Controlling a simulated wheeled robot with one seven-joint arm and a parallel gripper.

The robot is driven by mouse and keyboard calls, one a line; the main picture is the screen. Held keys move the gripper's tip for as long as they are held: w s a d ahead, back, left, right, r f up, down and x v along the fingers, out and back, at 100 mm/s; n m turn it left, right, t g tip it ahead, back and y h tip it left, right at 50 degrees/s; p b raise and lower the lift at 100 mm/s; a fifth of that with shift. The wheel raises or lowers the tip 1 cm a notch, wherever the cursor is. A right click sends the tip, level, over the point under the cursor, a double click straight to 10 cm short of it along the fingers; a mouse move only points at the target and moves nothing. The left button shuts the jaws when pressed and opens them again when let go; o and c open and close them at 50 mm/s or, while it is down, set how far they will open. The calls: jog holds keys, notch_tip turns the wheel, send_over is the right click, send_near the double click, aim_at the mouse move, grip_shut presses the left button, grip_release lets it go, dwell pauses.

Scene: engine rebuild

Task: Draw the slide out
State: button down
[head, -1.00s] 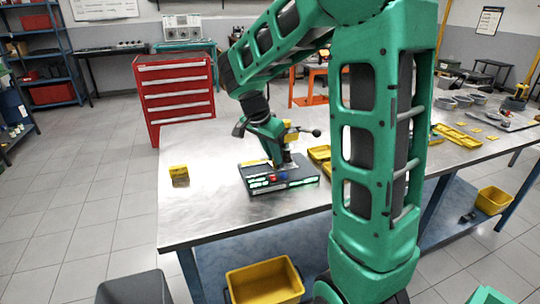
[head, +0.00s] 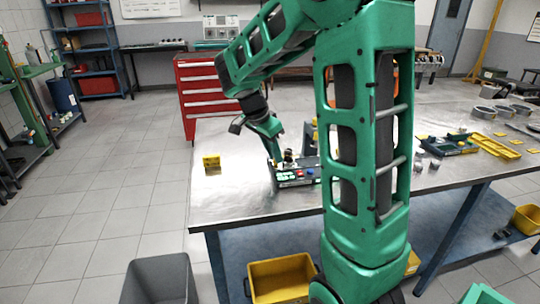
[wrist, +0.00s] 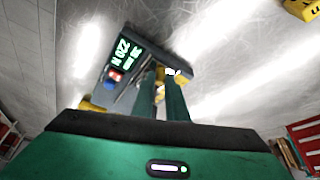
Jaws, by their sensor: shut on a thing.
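A dark bench device (head: 298,175) with lit green readouts and red and blue buttons lies on the metal table; its right part is hidden behind my arm. In the wrist view its panel (wrist: 122,55) appears tilted, with "220 N" on a readout. My gripper (head: 280,152) points down at the device's left part. In the wrist view my gripper (wrist: 162,85) has its two green fingers close together, shut on a small part beside the panel. I take this part to be the slide; the fingers hide most of it, with bits of yellow and pale metal showing around them.
A yellow block (head: 211,162) stands on the table (head: 235,205) left of the device. Yellow trays (head: 490,146) and small parts lie to the right. A red drawer cabinet (head: 200,95) stands behind. A yellow bin (head: 278,280) and a grey bin (head: 160,280) stand in front.

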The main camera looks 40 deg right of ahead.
jog(key=shift+w+a+r, duration=0.15)
jog(key=shift+w+a, duration=0.1)
jog(key=shift+w, duration=0.1)
jog(key=c, duration=1.9)
grip_release()
jog(key=shift+a, duration=0.1)
jog(key=shift+o, duration=0.8)
jog(key=shift+s, duration=0.1)
jog(key=v, duration=1)
jog(key=shift+r, duration=0.25)
jog(key=shift+s, duration=0.1)
